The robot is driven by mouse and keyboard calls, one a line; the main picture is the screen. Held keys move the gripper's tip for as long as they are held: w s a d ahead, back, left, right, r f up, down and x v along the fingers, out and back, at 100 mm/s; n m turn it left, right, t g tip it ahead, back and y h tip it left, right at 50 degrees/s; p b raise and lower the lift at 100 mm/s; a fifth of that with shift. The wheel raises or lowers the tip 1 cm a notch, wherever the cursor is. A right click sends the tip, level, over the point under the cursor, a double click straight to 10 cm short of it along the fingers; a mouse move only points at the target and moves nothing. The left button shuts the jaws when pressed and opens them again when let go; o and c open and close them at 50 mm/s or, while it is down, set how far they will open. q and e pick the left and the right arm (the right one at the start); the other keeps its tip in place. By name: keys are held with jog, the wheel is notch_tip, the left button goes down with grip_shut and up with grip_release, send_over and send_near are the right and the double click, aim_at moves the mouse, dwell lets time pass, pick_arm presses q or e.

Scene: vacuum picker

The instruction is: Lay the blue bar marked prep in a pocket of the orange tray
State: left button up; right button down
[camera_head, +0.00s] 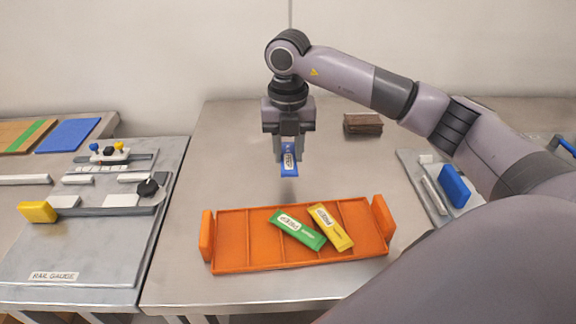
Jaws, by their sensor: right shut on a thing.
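My right gripper (290,152) points down behind the orange tray and is shut on the blue bar (289,171). The bar hangs below the fingers, above the table, with a white label whose text is too small to read for sure. The orange tray (240,266) lies on the middle table with raised end handles and several pockets split by thin walls. A green bar (305,234) and a yellow bar (334,236) lie slanted in its middle, across pocket walls. The left pockets and the far right one look empty. My left gripper is not in view.
A dark brown block (363,123) sits at the back of the table (225,140). A grey plate with a blue block (454,186) lies at right. The rail gauge board (100,255) with a yellow block (38,212) is at left. Table around the tray is clear.

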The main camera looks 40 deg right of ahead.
notch_tip(320, 180, up, 14)
jog(key=p, duration=0.1)
jog(key=shift+p, duration=0.4)
jog(key=shift+f, duration=0.1)
jog(key=n+p, duration=0.3)
jog(key=n, duration=1.8)
send_near(284, 158)
jog(key=s+a, duration=0.2)
jog(key=a, duration=0.1)
jog(key=s+a+f+n+p, duration=0.1)
jog(key=s+a+f+n, duration=0.1)
jog(key=n, duration=0.8)
jog(key=s+a+f+n, duration=0.2)
jog(key=f+n, duration=0.1)
jog(key=n, duration=0.8)
jog(key=shift+s+a+f+p, duration=0.2)
jog(key=shift+s+a+p, duration=0.05)
jog(key=shift+a+p, duration=0.15)
